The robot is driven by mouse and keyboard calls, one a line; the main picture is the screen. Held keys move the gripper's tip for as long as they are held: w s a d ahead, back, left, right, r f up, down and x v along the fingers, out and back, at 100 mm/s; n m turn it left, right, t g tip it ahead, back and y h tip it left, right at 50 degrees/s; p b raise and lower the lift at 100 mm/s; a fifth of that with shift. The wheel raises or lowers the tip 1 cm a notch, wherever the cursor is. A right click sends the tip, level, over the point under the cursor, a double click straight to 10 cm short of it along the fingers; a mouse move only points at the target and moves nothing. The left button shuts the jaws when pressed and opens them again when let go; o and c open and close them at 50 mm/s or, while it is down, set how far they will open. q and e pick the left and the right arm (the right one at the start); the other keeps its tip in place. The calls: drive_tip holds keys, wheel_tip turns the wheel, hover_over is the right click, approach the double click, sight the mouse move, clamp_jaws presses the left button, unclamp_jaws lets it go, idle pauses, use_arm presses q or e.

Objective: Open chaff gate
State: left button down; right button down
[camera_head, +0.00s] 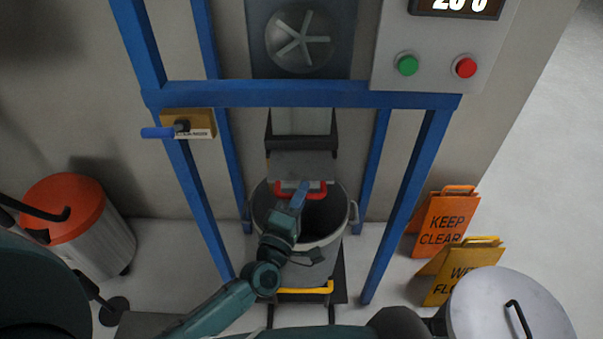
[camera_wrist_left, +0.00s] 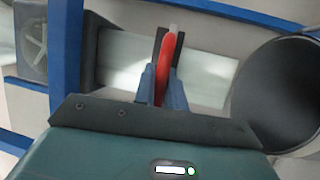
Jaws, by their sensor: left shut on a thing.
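The chaff gate (camera_head: 302,165) is a grey plate at the lower end of the chute, just above a grey bin (camera_head: 318,242). Its red handle (camera_head: 318,191) runs along the plate's front edge. My left gripper (camera_head: 300,192) reaches up from below, in front of the bin, and is shut on the red handle. In the left wrist view the red handle (camera_wrist_left: 168,62) stands between the two blue-grey fingers (camera_wrist_left: 163,85). Part of the handle is hidden by the gripper. My right gripper does not show.
A blue frame (camera_head: 300,94) surrounds the chute. A blue lever (camera_head: 158,132) is on its left post. A panel with green (camera_head: 407,65) and red (camera_head: 465,67) buttons is upper right. Warning signs (camera_head: 447,220) stand right; an orange-lidded bin (camera_head: 65,205) stands left.

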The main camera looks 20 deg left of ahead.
use_arm(q)
drive_tip(key=s, duration=0.2)
drive_tip(key=s+d, duration=0.1)
drive_tip(key=shift+s, duration=0.35)
drive_tip(key=c, duration=1.5)
unclamp_jaws()
drive_tip(key=shift+c, duration=0.2)
drive_tip(key=shift+o, duration=0.4)
